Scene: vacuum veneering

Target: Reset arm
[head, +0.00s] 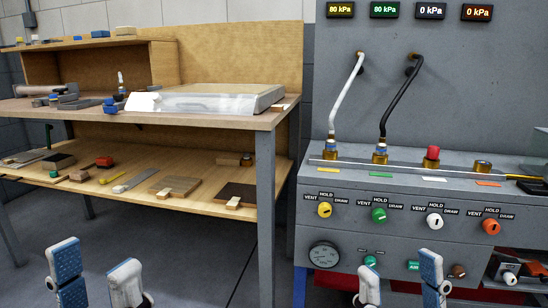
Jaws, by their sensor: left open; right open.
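My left gripper (97,281) is open and empty at the bottom left, in front of the workbench, with its two fingers apart. My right gripper (400,280) is open and empty at the bottom right, in front of the grey vacuum console (350,210). Neither gripper touches anything that I can see. My arms behind the fingers are out of view.
The workbench (200,124) holds a bagged flat panel (215,98) and tools; its lower shelf (215,217) holds wood pieces. The console has yellow (324,209), green (379,215), white (434,221) and orange (491,227) knobs. White (346,92) and black (398,98) hoses rise above it.

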